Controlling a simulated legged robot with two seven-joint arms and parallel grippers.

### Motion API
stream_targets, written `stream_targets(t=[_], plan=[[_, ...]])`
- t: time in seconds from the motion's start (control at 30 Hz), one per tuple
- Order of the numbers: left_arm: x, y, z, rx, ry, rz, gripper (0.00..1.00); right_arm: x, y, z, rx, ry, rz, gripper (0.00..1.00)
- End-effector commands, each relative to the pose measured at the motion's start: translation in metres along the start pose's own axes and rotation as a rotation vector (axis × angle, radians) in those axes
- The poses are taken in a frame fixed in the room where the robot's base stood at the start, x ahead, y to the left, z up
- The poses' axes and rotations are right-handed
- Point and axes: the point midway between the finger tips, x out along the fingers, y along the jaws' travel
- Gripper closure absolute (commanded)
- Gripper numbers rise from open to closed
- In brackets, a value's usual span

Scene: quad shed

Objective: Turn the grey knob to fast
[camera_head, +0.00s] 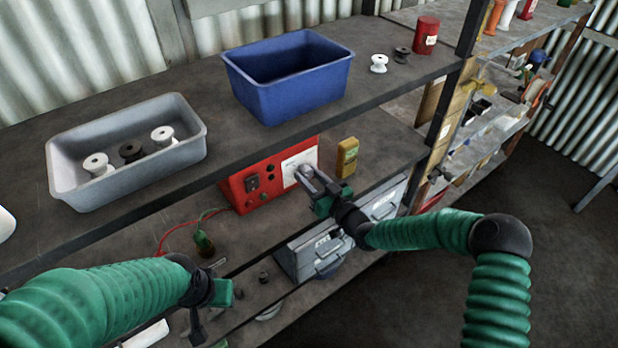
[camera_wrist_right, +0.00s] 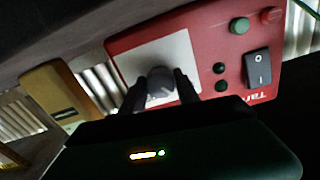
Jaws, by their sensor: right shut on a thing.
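The grey knob (camera_wrist_right: 161,84) sits on a white panel (camera_wrist_right: 187,57) on the front of a red box (camera_head: 255,184). My right gripper (camera_head: 305,172) reaches the box's front, and in the right wrist view its two dark fingers (camera_wrist_right: 160,90) are shut on the knob, one on each side. The panel's markings are too blurred to read, so the knob's setting cannot be told. My left gripper (camera_head: 222,293) is low at the left, away from the box; its fingers do not show clearly.
A yellow device (camera_head: 347,157) stands right of the red box. Above are a blue bin (camera_head: 290,93) and a grey tray (camera_head: 75,178) with spools. Red and green leads (camera_head: 190,230) run from the box's left. Grey cases (camera_head: 318,250) are below.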

Motion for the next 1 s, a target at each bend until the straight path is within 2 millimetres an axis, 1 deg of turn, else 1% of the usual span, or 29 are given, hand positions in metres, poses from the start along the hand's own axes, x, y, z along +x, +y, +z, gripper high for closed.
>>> stream_targets(t=[0.03,0.4,1.0], plan=[[0.004,0.0,0.001,0.0,0.0,0.0,0.64,0.0,0.002,0.001,0.03,0.002,0.003,1.0],[0.02,0.0,0.005,0.0,0.0,0.0,0.64,0.0,0.003,0.001,0.359,0.003,0.003,1.0],[0.038,0.0,0.009,0.0,0.0,0.0,0.64,0.0,0.004,0.001,0.932,0.005,0.004,1.0]])
